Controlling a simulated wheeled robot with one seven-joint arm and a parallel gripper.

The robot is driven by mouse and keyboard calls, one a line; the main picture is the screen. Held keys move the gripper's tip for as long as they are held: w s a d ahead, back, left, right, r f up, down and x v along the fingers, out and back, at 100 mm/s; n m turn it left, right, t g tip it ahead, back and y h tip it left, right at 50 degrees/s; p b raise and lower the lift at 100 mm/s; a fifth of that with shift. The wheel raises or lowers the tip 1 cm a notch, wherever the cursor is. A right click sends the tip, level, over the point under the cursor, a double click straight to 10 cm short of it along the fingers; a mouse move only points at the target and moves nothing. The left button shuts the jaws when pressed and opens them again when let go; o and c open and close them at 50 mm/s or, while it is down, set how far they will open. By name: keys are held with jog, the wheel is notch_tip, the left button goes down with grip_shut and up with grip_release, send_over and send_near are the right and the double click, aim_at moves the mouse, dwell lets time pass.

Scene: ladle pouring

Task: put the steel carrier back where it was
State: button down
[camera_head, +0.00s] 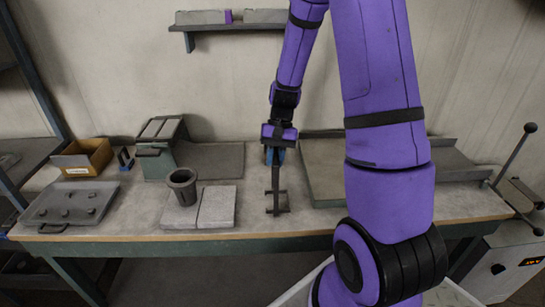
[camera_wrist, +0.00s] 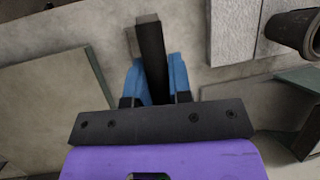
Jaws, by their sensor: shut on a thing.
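My gripper (camera_head: 274,157) points down over the middle of the workbench. Its blue fingers are shut on the steel carrier (camera_head: 276,190), a dark upright bar with a forked lower end. The fork is at or just above the bench top; I cannot tell whether it touches. In the wrist view the blue fingertips (camera_wrist: 156,75) clasp both sides of the dark bar (camera_wrist: 151,45). Its lower end is partly hidden there.
A dark crucible (camera_head: 183,186) stands on pale slabs (camera_head: 215,208) left of the carrier. A grey tray (camera_head: 325,185) lies to the right. A lumpy mould plate (camera_head: 70,204), cardboard box (camera_head: 84,158) and green-grey stand (camera_head: 162,150) are farther left. Bare bench surrounds the fork.

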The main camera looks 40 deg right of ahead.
jog(key=shift+f, duration=0.3)
jog(key=c, duration=1)
grip_release()
jog(key=shift+c, duration=0.2)
jog(key=v, duration=1.2)
jog(key=s+a+r+n+t+h, duration=0.3)
jog(key=s+a+r, duration=0.6)
jog(key=r, duration=0.3)
jog(key=s+a+r+n+t, duration=0.1)
jog(key=s+a+r+t, duration=0.1)
jog(key=s, duration=0.4)
jog(key=s+a+r+n+t+h, duration=0.1)
jog(key=s+a+r+n+t, duration=0.1)
jog(key=s, duration=0.4)
jog(key=shift+a+t, duration=0.5)
jog(key=shift+a, duration=0.1)
jog(key=shift+s+r, duration=0.1)
